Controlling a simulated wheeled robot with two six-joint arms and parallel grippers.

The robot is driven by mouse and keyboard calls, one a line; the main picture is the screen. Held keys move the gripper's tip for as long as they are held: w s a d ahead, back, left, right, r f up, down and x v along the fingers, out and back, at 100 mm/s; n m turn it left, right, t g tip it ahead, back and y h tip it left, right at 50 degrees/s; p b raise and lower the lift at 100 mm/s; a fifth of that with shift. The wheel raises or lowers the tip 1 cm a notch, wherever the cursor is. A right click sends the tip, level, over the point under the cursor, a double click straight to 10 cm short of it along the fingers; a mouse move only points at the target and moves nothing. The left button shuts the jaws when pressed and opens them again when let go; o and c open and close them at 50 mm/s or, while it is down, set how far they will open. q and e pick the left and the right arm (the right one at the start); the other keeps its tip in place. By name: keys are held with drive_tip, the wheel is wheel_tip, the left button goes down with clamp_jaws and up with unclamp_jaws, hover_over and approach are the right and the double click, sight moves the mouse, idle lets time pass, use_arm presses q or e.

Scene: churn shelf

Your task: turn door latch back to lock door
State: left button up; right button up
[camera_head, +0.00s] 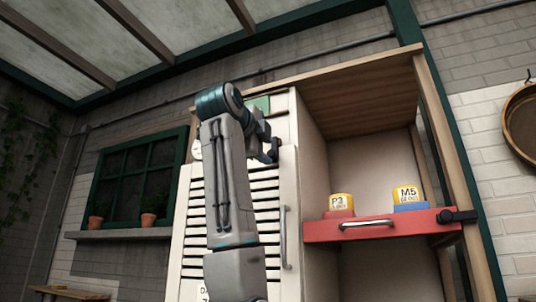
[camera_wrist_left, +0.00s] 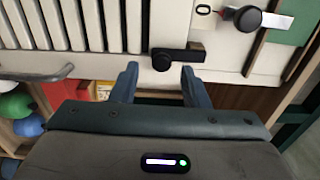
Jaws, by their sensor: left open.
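The white louvred door (camera_head: 190,215) stands upright at the left side of the wooden cabinet, behind my left arm. In the left wrist view, a black latch with a round knob (camera_wrist_left: 162,62) sits on the pale door frame, its bar pointing right. My left gripper (camera_wrist_left: 158,74) is open and empty, one fingertip on either side of the knob; I cannot tell whether they touch it. In the head view my left gripper (camera_head: 273,150) is at the door's upper part, and the arm hides the latch. My right gripper is not in view.
A second black knob (camera_wrist_left: 248,18) is near the latch. A red drawer (camera_head: 380,228) with a metal handle juts from the cabinet, holding yellow-labelled containers P3 (camera_head: 341,202) and M5 (camera_head: 406,194). The door's vertical handle (camera_head: 286,238) is right of my arm.

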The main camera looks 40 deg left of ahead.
use_arm(q)
drive_tip(key=b+v, duration=0.2)
drive_tip(key=v, duration=0.7)
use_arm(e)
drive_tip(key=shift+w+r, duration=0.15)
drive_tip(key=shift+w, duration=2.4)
use_arm(q)
drive_tip(key=shift+d, duration=0.1)
drive_tip(key=shift+w, duration=0.1)
